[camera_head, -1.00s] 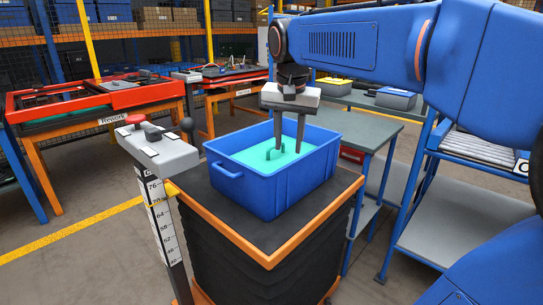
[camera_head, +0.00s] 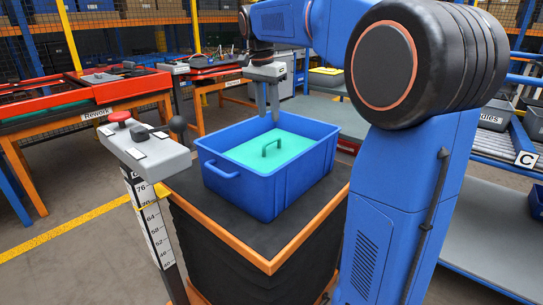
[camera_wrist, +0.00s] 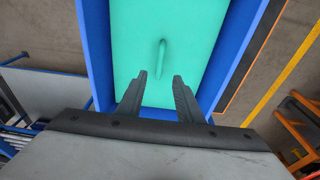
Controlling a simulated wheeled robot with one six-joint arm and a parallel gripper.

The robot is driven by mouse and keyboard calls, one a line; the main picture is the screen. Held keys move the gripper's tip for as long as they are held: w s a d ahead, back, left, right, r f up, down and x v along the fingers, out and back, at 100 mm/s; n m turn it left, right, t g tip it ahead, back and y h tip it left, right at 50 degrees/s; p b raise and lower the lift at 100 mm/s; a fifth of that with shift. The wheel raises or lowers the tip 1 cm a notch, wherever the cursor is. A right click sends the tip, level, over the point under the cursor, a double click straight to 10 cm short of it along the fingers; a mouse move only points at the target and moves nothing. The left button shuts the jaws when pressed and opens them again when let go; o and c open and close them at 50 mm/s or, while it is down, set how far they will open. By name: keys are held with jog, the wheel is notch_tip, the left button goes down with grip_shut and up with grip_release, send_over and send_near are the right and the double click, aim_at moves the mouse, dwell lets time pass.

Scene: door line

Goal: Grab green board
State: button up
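The green board (camera_head: 262,153) lies inside a blue crate (camera_head: 262,190) and has a small upright green handle (camera_head: 271,146) near its middle. My gripper (camera_head: 268,118) hangs above the far side of the crate, with its fingers pointing down and apart. In the wrist view, the gripper (camera_wrist: 160,85) is open and empty. There the green board (camera_wrist: 190,40) fills the space beyond the fingertips. The handle (camera_wrist: 161,57) stands just past the gap between them, not between the fingers.
The crate stands on a black-topped lift table with an orange edge (camera_head: 268,265). A post with a red button (camera_head: 119,116) is at its left. A red and orange Rework bench (camera_head: 85,105) is behind left. A shelf cart marked C (camera_head: 525,159) is at right.

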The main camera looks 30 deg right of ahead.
aim_at(272, 141)
jog(key=f, duration=0.4)
jog(key=d+f, duration=0.1)
jog(key=f, duration=0.6)
jog(key=shift+w+d+f, duration=0.3)
jog(key=shift+w+d, duration=0.05)
grip_shut()
dwell(1.1)
